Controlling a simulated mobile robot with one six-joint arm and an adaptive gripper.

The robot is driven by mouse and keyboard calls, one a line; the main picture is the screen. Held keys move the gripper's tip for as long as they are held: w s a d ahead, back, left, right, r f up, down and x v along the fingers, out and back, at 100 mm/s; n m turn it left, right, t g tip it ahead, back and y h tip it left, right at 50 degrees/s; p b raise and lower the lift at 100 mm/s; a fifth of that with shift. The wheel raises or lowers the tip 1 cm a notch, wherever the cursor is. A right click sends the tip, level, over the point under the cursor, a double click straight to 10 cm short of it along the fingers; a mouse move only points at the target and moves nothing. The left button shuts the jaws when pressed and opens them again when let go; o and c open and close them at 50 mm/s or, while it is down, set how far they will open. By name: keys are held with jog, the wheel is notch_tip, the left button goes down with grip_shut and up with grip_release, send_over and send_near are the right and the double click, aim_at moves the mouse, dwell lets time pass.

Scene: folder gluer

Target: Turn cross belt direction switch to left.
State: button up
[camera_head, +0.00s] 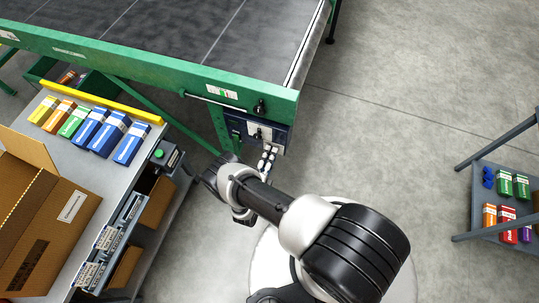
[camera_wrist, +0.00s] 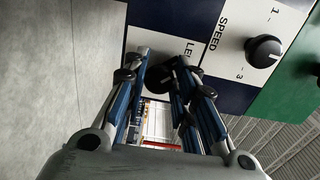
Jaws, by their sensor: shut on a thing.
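The cross belt direction switch (camera_wrist: 158,80) is a black knob on the dark blue and white control panel (camera_wrist: 140,15), shown in the wrist view. A partly covered label reading "LE" is beside it. My gripper (camera_wrist: 161,64) is shut on this knob, with one finger on either side. The fingers hide part of the knob, so its exact pointing direction cannot be told. In the head view, my gripper (camera_head: 268,158) is at the lower edge of the panel (camera_head: 283,136), and the switch is hidden there.
A black speed knob (camera_wrist: 264,51) sits close by on the panel. The green conveyor frame (camera_head: 150,68) runs above. A work table (camera_head: 141,158) with colored boxes and an open carton (camera_head: 50,225) stands left. A shelf cart (camera_head: 482,232) stands right. Floor between is clear.

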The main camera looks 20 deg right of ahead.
dwell(0.5)
jog(key=o, duration=1.1)
jog(key=shift+c, duration=0.2)
jog(key=shift+s, duration=0.1)
jog(key=v, duration=1.2)
